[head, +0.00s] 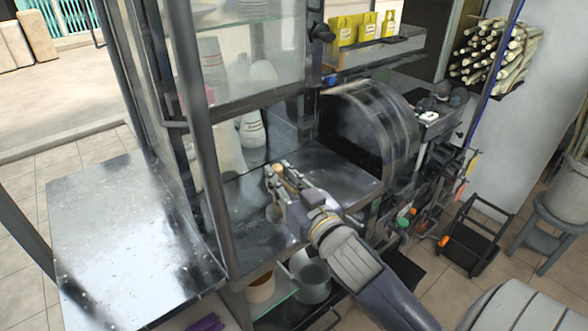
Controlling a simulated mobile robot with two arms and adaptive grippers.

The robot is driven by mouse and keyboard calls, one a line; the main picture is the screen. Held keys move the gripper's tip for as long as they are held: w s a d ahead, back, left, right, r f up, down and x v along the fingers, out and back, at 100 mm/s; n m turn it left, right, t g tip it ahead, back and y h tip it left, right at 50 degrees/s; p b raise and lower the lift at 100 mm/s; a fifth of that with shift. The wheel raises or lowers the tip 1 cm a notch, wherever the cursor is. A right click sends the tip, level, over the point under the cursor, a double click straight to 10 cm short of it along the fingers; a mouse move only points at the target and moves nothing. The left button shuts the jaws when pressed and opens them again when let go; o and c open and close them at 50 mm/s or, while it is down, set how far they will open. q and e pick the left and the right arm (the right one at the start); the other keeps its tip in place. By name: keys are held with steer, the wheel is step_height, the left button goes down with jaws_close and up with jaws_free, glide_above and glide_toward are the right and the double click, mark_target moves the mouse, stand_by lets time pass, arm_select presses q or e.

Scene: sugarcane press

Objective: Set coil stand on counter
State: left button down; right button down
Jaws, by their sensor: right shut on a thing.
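My right gripper (279,174) reaches in from the lower right and is over the metal counter (340,172) beside the glass cabinet. It is shut on a small tan and brownish thing (291,181), which may be the coil stand. Most of that thing is hidden by the fingers, so its shape is unclear. I cannot tell whether it touches the counter. My left gripper is not in view.
A bare metal side table (110,235) lies at the left. The dark press drum (375,130) stands behind and right of the gripper. White bottles (252,130) stand behind the glass. Yellow boxes (367,26) sit on a shelf above. A grey pot (311,280) sits below.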

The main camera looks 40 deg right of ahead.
steer(key=w+d+f+p, duration=0.3)
steer(key=w+d+f, duration=0.1)
steer(key=w+d, duration=0.5)
steer(key=shift+w+f+p, duration=0.3)
steer(key=shift+w, duration=0.75)
steer(key=c, duration=1.9)
jaws_free()
steer(key=shift+f, duration=0.3)
steer(key=o, duration=0.5)
steer(key=shift+c, duration=0.2)
steer(key=shift+s+a+r, duration=0.1)
